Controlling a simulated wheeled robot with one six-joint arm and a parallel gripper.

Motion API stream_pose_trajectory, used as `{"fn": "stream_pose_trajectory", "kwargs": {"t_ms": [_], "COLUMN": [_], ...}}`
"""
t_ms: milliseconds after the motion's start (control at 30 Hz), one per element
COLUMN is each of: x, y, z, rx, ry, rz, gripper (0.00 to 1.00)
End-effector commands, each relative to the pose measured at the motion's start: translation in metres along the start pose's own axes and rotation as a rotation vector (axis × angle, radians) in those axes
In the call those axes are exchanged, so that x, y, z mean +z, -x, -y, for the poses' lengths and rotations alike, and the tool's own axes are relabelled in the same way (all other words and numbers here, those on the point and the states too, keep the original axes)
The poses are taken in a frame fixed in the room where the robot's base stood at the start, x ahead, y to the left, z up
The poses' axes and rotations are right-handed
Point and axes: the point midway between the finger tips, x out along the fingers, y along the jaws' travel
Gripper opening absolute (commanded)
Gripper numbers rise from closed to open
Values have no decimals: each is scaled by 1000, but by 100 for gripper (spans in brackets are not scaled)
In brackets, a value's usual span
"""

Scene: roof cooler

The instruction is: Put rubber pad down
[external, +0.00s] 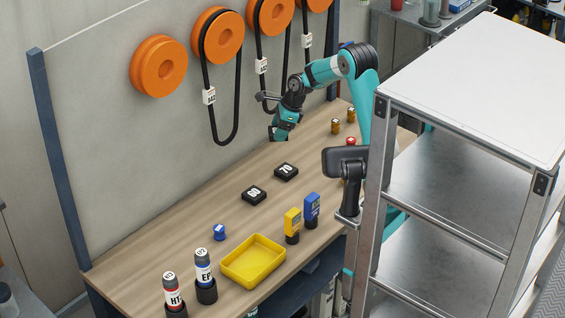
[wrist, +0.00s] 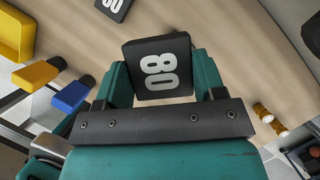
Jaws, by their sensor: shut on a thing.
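My gripper (external: 279,131) is shut on a black square rubber pad with a white 80 on it (wrist: 160,68). In the wrist view the pad sits between my two teal fingers, its numbered face toward the camera. In the external view my gripper is near the back of the wooden bench, by the wall, and the held pad is mostly hidden. Whether it touches the bench cannot be told. Two similar black pads, one marked 70 (external: 286,172) and one with a hard-to-read number (external: 254,195), lie flat on the bench in a row toward the front left.
A yellow tray (external: 253,281), yellow and blue tools (external: 292,225) and two labelled bottles (external: 203,275) stand at the near end. Small brass-coloured cylinders (external: 336,126) stand right of my gripper. Black belts (external: 237,110) hang from orange wheels on the wall.

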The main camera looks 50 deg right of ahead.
Motion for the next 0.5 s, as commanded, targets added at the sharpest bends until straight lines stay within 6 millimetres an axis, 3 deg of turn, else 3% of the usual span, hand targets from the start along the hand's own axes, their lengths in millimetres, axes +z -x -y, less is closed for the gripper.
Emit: {"fn": "stream_pose_trajectory", "kwargs": {"t_ms": [33, 200, 400, 500], "x": [-20, -64, -92, -100], "y": [8, 41, 65, 60], "z": [22, 73, 98, 102], "rx": [-36, -111, -152, -155], "ry": [-73, -257, -365, -383], "rz": [3, 2, 1, 0], "gripper": [38, 38, 38, 38]}}
